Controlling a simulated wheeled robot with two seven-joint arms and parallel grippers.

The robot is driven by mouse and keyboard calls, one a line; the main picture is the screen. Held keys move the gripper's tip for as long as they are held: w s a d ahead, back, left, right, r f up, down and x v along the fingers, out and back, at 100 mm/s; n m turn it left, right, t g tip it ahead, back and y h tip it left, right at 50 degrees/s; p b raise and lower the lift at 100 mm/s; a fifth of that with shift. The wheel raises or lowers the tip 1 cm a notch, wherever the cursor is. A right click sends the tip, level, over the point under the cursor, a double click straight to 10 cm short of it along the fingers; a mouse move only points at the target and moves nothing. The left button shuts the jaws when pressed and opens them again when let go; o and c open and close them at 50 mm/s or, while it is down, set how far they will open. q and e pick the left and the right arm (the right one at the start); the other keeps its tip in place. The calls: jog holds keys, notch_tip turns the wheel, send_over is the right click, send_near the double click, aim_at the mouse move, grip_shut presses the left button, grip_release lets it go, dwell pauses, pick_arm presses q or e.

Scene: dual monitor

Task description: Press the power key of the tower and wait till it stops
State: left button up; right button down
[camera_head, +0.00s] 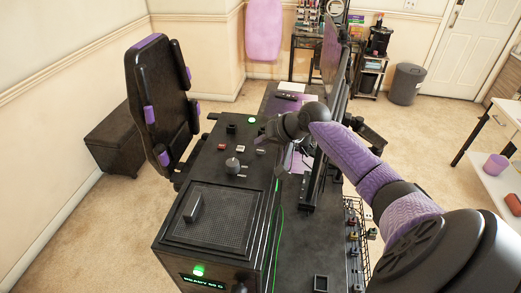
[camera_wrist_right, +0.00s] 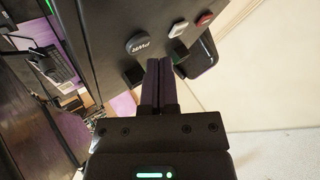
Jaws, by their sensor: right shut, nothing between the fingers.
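The tower is the dark case whose panel (camera_wrist_right: 105,25) fills the upper part of the right wrist view. My left gripper is not in view.
In the head view a black box with a mesh top (camera_head: 222,222) and a lit green lamp (camera_head: 198,270) stands in front. A black and purple chair (camera_head: 160,100) is at left. Upright monitors (camera_head: 335,85) stand close to my right arm.

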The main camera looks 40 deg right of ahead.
aim_at(263, 152)
jog(key=shift+f, duration=0.1)
dwell(0.7)
jog(key=shift+f, duration=0.35)
jog(key=shift+f, duration=0.4)
dwell(0.5)
jog(key=shift+r, duration=0.1)
jog(key=shift+r+p, duration=0.75)
jog(key=shift+p, duration=0.1)
notch_tip(263, 152, up, 5)
jog(key=p, duration=0.5)
jog(key=shift+r+p, duration=0.1)
jog(key=shift+p, duration=0.2)
